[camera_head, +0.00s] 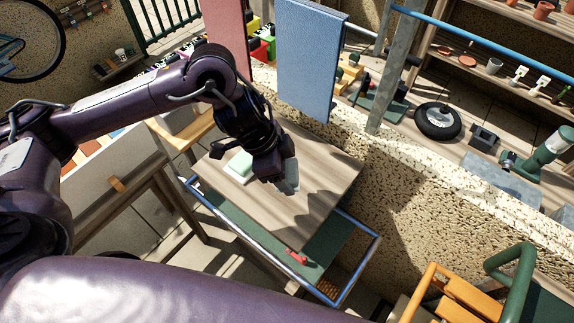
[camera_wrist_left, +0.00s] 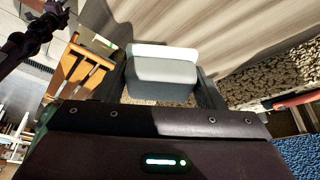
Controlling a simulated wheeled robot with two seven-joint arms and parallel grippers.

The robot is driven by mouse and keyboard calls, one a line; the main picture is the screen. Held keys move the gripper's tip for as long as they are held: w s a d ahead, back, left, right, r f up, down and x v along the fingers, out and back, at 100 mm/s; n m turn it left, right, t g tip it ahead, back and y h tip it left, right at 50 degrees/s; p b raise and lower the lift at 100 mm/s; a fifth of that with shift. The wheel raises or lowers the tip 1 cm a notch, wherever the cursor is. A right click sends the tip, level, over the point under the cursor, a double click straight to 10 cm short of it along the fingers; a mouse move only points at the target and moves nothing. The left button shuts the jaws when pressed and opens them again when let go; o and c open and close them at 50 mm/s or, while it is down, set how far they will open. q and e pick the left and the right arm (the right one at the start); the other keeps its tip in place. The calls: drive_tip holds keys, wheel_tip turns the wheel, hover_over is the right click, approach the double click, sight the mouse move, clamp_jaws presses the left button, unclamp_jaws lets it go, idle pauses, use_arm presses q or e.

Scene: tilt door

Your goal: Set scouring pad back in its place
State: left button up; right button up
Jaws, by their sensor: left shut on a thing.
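My left gripper (camera_head: 284,178) reaches down over the wooden panel (camera_head: 325,165) from the left. In the left wrist view its fingers (camera_wrist_left: 165,90) are shut on a small grey block with a pale top, which appears to be the scouring pad (camera_wrist_left: 162,72). In the head view a grey edge of the pad (camera_head: 292,175) shows beside the fingers. Whether the pad touches the panel I cannot tell. My right gripper is out of view.
The panel sits above a dark green cart top with a blue-silver rail (camera_head: 352,286) and a red handle-like piece (camera_head: 296,257). A blue hanging cloth or board (camera_head: 311,62) stands behind. A speckled wall (camera_head: 425,195) borders the right side.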

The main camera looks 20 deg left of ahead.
use_arm(q)
drive_tip(key=shift+s+d+m, duration=0.25)
drive_tip(key=shift+s+m, duration=0.15)
drive_tip(key=shift+m, duration=0.2)
drive_tip(key=shift+s+d+m+g, duration=0.1)
drive_tip(key=shift+m+g, duration=0.2)
drive_tip(key=shift+m, duration=0.1)
drive_tip(key=shift+f, duration=0.2)
drive_tip(key=shift+p, duration=0.4)
wheel_tip(320, 180, down, 3)
drive_tip(key=shift+b, duration=1)
wheel_tip(320, 180, down, 2)
drive_tip(key=shift+f+b, duration=0.25)
drive_tip(key=shift+b, duration=0.5)
drive_tip(key=shift+f+b, duration=0.4)
drive_tip(key=shift+f, duration=0.8)
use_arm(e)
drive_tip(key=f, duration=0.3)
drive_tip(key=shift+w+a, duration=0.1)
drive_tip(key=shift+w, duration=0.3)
